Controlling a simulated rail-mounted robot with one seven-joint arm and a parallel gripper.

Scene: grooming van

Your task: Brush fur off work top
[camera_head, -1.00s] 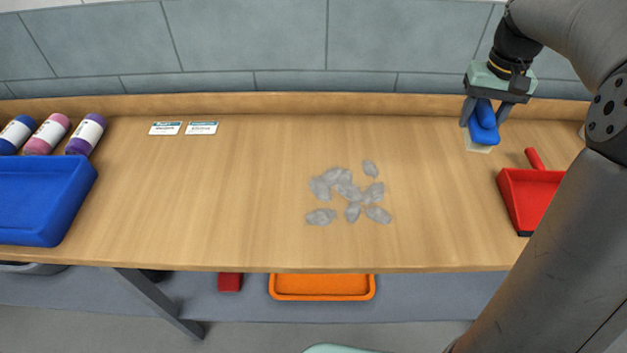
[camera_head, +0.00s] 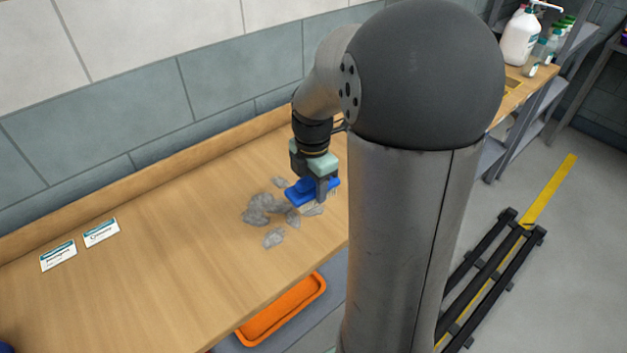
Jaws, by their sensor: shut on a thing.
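My gripper (camera_head: 318,187) is shut on a blue brush (camera_head: 300,194) and holds it over the right part of the fur on the work top. The brush's pale bristles point down; I cannot tell whether they touch the wood. Several grey fur clumps (camera_head: 258,209) lie in a loose group on the wooden work top (camera_head: 170,260), most of them left of and below the brush. One clump (camera_head: 273,238) lies apart, nearer the front edge. My arm hides the right part of the work top, and the red dustpan does not show now.
Two small white cards (camera_head: 101,233) lie near the back ledge at the left. An orange tray (camera_head: 282,310) sits below the front edge. A white pump bottle (camera_head: 521,38) stands at the far right.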

